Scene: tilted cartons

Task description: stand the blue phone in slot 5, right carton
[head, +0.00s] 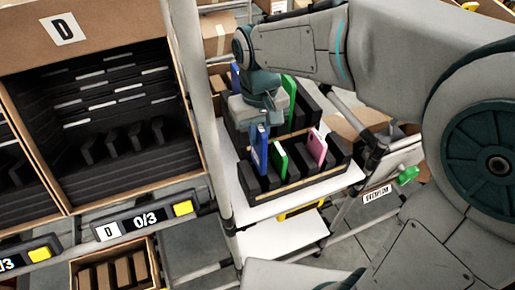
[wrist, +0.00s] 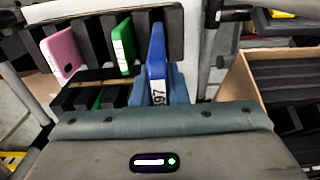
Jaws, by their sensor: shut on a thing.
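My gripper (head: 262,122) points down over the left end of the front rack row and is shut on a blue phone (head: 260,150). In the wrist view the blue phone (wrist: 157,55) stands upright between the teal fingers (wrist: 160,92), with a white label ending in 97. Its lower end is at the rack's left end; I cannot tell whether it is still seated. The right carton (head: 200,120), marked D, is tilted at the left with a black slotted insert (head: 122,145). Its front slots look empty. Its display (head: 145,220) reads 0/3.
The black rack (head: 295,185) on a white cart shelf (head: 250,207) also holds a green phone (head: 279,158), a pink phone (head: 316,147) and a rear green phone (head: 290,92). A pale post (head: 205,90) stands between cart and carton. Another carton is cut off at far left.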

